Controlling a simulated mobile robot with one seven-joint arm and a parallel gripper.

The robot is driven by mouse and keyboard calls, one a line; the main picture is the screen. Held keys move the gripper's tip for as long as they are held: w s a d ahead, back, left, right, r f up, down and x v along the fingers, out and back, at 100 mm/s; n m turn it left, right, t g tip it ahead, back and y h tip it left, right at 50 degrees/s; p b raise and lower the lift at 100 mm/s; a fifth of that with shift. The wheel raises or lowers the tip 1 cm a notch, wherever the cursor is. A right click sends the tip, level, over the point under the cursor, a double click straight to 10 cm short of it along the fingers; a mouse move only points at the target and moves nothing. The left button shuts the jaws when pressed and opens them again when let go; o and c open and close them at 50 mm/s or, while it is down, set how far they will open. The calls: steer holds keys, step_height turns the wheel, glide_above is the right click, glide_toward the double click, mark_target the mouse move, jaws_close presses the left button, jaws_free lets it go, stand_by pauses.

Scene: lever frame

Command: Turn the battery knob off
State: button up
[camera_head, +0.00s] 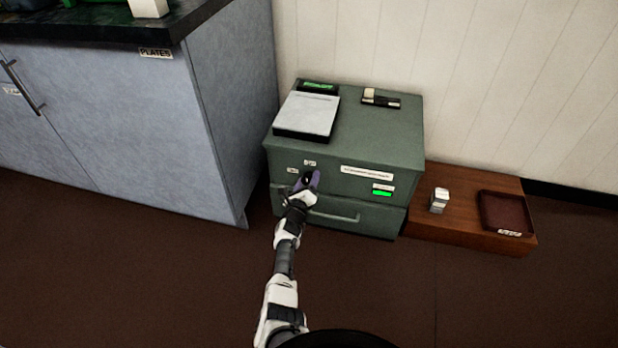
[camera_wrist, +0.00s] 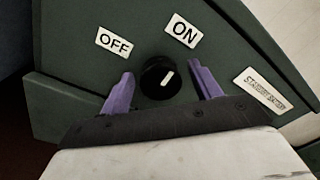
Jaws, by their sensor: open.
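The battery knob (camera_wrist: 160,78) is a round black dial with a white pointer line, on the front of the green cabinet (camera_head: 405,140). In the wrist view its pointer tilts up and to the right, toward the ON label (camera_wrist: 183,31). The OFF label (camera_wrist: 114,42) is up and to the left of the knob. My gripper (camera_wrist: 162,84) is open, with one purple finger on each side of the knob and a visible gap on both sides. In the head view my gripper (camera_head: 307,181) is at the cabinet's upper front and hides most of the knob.
A drawer with a handle (camera_head: 335,216) is below my gripper. A grey flat-topped device (camera_head: 308,114) sits on the cabinet. A low wooden platform (camera_head: 465,232) with a small block (camera_head: 439,200) and a dark red tray (camera_head: 507,212) is at right. A blue-grey cupboard (camera_head: 130,120) stands at left.

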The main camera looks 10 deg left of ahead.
steer(key=c, duration=1)
steer(key=shift+n, duration=0.4)
steer(key=n, duration=0.3)
steer(key=shift+n+b, duration=0.35)
steer(key=shift+n, duration=0.05)
steer(key=n, duration=0.4)
steer(key=shift+n, duration=0.3)
steer(key=n, duration=0.4)
steer(key=shift+n, duration=0.3)
steer(key=n, duration=0.4)
steer(key=shift+r+y, duration=0.1)
steer(key=shift+y, duration=0.2)
steer(key=shift+o, duration=0.2)
steer(key=shift+n, duration=0.4)
